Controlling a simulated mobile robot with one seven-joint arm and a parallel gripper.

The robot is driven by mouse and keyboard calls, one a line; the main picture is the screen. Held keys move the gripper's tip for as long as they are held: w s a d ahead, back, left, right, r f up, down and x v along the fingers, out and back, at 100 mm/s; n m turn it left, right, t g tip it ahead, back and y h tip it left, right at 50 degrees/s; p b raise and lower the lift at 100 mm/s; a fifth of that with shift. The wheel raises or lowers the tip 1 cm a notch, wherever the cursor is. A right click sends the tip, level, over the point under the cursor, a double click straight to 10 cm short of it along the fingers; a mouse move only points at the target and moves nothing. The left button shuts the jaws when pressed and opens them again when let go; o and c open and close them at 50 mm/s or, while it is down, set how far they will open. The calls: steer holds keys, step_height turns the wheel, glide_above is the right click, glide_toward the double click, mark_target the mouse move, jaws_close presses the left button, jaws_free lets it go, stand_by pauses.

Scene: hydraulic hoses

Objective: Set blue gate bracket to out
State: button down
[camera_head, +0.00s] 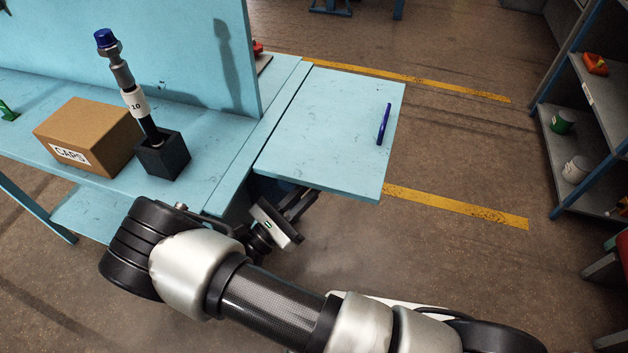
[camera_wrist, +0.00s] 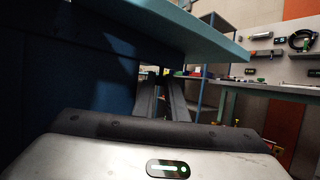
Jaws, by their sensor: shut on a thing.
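The light blue leaf (camera_head: 330,130) is level beside the bench, seen from above in the head view. A dark blue part under its near edge (camera_head: 274,186) looks like the blue gate bracket. It is mostly hidden by the leaf and in shadow. My gripper (camera_head: 302,200) is low at the leaf's near edge, with its fingertips close under it. In the wrist view, my two dark fingers (camera_wrist: 163,85) reach forward below the leaf's underside, close together. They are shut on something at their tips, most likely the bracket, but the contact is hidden.
A blue pen-like rod (camera_head: 384,124) lies on the leaf. The bench (camera_head: 215,170) carries a cardboard CAPS box (camera_head: 85,137) and a black block (camera_head: 163,156) holding an upright hose fitting (camera_head: 127,85). A shelf rack (camera_head: 580,130) stands at right. Floor beyond the leaf is open.

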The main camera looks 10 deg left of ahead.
stand_by(0.4)
steer(key=c, duration=1.8)
jaws_free()
